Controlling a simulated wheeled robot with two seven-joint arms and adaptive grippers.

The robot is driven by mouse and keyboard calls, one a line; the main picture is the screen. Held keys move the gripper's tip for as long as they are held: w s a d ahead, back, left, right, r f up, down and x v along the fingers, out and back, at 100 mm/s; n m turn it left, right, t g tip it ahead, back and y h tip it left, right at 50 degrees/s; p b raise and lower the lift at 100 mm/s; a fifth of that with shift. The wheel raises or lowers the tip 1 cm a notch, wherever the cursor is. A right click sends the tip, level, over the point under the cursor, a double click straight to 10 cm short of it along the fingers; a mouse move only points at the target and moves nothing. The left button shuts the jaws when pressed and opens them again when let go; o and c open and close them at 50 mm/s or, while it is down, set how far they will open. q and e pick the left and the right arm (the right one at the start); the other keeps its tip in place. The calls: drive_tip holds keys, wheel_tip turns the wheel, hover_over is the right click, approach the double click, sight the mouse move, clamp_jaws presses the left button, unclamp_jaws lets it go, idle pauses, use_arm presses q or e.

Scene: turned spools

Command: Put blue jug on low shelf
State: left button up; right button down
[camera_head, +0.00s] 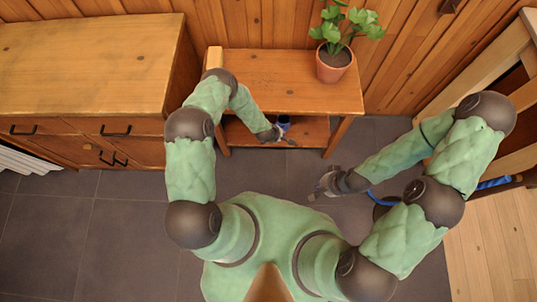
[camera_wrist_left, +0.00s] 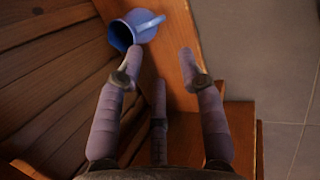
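The blue jug (camera_head: 284,122) is at the low shelf (camera_head: 305,131) of the small wooden table, close to the shelf's front. In the left wrist view the jug (camera_wrist_left: 140,27) shows its dark opening and its handle, beyond my fingertips. My left gripper (camera_head: 277,136) reaches to the shelf's front edge, just in front of the jug. In the left wrist view its fingers (camera_wrist_left: 160,65) are spread with nothing between them. My right gripper (camera_head: 322,184) hangs over the floor, right of the table's front, fingers apart and empty.
A potted plant (camera_head: 334,66) stands on the table top (camera_head: 275,82) at the right. A wooden cabinet (camera_head: 90,65) is close on the left, and a wooden wall is behind. A blue rounded thing (camera_head: 380,200) is partly hidden under my right arm. The tiled floor (camera_head: 120,230) at front left is clear.

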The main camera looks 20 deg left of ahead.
use_arm(q)
drive_tip(key=s+d+r+m+g+h, duration=0.1)
drive_tip(key=s+r+m+g, duration=0.1)
drive_tip(key=s+r+m, duration=0.7)
drive_tip(key=s+d+r+m+g+h, duration=0.1)
drive_tip(key=s+d+r+m+g, duration=0.1)
drive_tip(key=s+r+m, duration=0.7)
drive_tip(key=s+m, duration=0.1)
drive_tip(key=s, duration=0.5)
drive_tip(key=shift+g, duration=0.4)
drive_tip(key=shift+a, duration=0.1)
